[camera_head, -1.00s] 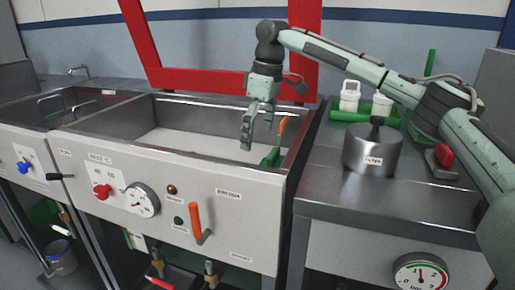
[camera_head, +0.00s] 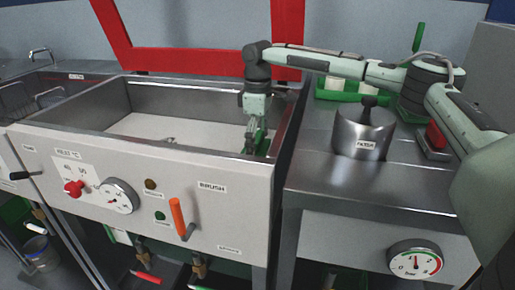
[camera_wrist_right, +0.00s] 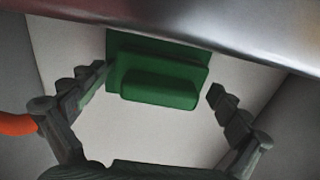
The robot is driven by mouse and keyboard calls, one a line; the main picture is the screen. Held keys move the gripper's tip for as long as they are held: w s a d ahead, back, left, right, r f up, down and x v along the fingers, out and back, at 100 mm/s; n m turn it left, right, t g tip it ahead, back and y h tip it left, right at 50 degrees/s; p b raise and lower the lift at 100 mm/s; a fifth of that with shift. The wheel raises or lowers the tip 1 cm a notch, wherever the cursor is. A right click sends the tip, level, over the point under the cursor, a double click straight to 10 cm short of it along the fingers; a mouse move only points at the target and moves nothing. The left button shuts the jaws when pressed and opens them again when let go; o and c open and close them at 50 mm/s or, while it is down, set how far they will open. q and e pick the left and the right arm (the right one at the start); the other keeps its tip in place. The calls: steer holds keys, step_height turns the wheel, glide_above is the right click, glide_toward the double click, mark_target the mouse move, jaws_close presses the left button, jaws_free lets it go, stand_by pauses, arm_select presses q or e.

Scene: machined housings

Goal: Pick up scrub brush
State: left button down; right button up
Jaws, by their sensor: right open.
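The green scrub brush (camera_head: 263,146) stands in the right front corner of the metal basin, partly hidden by my gripper and the basin's front wall. In the right wrist view it shows as a green block (camera_wrist_right: 160,88) with a raised bar. My right gripper (camera_head: 251,139) points down into the basin at the brush. In the wrist view its two fingers (camera_wrist_right: 160,95) are spread, one to each side of the green block, with gaps on both sides. It holds nothing. My left gripper is not in view.
The basin's steel rim (camera_head: 175,141) runs close to the gripper. An orange piece (camera_wrist_right: 16,124) shows at the left of the wrist view. A steel filter pot (camera_head: 362,130) and a green tray (camera_head: 340,96) stand on the right counter. A red frame (camera_head: 190,61) rises behind the basin.

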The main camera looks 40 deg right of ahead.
steer(key=c, duration=1.1)
steer(key=shift+o, duration=0.2)
